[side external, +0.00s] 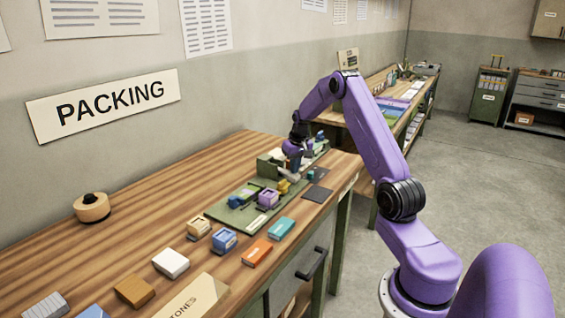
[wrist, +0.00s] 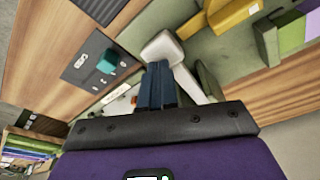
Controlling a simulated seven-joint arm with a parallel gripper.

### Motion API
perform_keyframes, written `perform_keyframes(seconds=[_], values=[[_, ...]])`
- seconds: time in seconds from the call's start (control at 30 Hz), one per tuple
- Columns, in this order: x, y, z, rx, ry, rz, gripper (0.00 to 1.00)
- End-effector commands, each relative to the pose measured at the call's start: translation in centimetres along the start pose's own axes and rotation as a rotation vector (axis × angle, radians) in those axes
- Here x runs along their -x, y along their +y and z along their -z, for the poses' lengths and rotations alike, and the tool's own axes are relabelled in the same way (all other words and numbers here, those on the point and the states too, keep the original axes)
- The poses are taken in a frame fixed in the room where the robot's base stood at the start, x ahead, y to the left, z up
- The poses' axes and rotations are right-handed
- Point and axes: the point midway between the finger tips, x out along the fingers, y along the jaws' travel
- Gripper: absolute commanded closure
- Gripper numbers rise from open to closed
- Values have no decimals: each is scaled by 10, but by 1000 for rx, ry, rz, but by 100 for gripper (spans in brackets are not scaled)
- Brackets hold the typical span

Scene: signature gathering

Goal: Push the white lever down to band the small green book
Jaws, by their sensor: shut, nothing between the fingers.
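The white lever (wrist: 163,47) shows in the wrist view, with a rounded white end and a pale arm running down to the right behind my fingers. My gripper (wrist: 156,70) is shut and empty, its dark blue fingertips right at the lever's rounded end. I cannot tell whether they touch it. In the side view my gripper (side external: 293,164) is low over the far end of the green fixture board (side external: 222,211). I cannot pick out the small green book for certain; my gripper and the fixture hide part of that area.
A small teal piece (wrist: 107,63) is on a dark labelled pad (wrist: 82,60) beside the lever. A yellow part (wrist: 232,14) is on its other side. In the side view a purple block (side external: 268,198) stands on the board; orange (side external: 257,253) and teal (side external: 281,229) pieces lie in front.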

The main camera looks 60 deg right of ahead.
Motion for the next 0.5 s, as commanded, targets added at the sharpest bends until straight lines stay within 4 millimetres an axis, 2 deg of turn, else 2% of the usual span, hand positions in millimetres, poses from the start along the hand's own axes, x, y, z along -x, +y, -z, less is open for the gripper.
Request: perform_keyframes(seconds=[0.27, 0.5], values=[[0, 0, -1, 0, -5, 0, 100], [15, 0, 3, 0, -3, 0, 100]])
